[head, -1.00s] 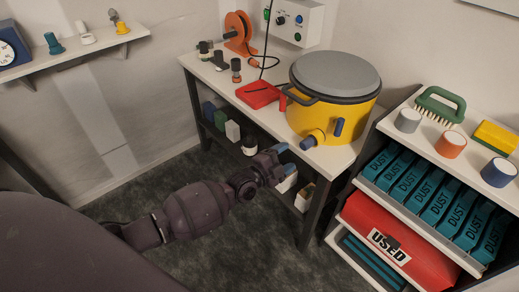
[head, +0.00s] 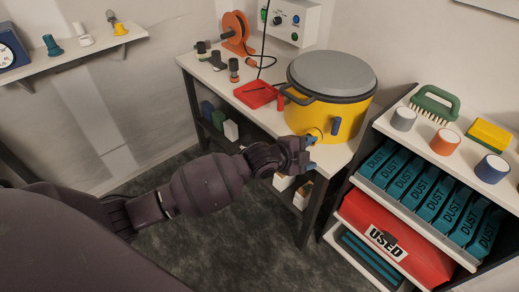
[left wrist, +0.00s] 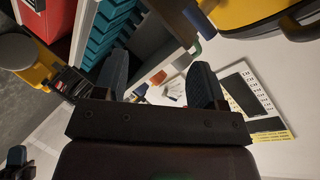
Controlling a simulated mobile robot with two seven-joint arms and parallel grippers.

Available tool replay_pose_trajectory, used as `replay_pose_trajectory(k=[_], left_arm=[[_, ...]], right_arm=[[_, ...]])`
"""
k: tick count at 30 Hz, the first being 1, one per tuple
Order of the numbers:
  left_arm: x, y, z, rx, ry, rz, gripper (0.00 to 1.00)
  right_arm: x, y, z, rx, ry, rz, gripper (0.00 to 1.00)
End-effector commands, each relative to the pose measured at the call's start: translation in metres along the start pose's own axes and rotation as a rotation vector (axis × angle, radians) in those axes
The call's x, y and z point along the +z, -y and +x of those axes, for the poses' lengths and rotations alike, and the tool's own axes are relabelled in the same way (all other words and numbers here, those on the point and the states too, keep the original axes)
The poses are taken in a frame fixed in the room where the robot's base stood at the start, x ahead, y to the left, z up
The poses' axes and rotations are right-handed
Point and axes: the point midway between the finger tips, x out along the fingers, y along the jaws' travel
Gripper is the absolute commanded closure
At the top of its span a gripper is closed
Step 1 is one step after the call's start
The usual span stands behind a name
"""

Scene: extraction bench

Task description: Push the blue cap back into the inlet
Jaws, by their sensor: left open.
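The yellow drum (head: 318,112) with a grey lid stands on the bench. My left gripper (head: 311,152) is open at the front of the drum, close to the inlet; contact cannot be told. In the left wrist view the fingers (left wrist: 158,80) stand apart with nothing clearly between them, and part of the drum (left wrist: 236,14) shows at the top right.
A red tray (head: 256,94) and an orange reel (head: 236,30) are on the bench (head: 335,158). A shelf unit with teal dust packs (head: 430,200) and a red bin (head: 385,235) stands to the right.

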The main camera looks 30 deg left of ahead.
Motion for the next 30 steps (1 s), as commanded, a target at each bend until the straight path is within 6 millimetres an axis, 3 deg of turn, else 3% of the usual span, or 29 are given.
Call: replay_pose_trajectory(k=[30], left_arm=[[-0.054,0.008,-0.029,0.223,0.446,-0.17,0.35]], right_arm=[[-0.018,-0.002,-0.005,0.003,-0.027,0.0,1.0]])
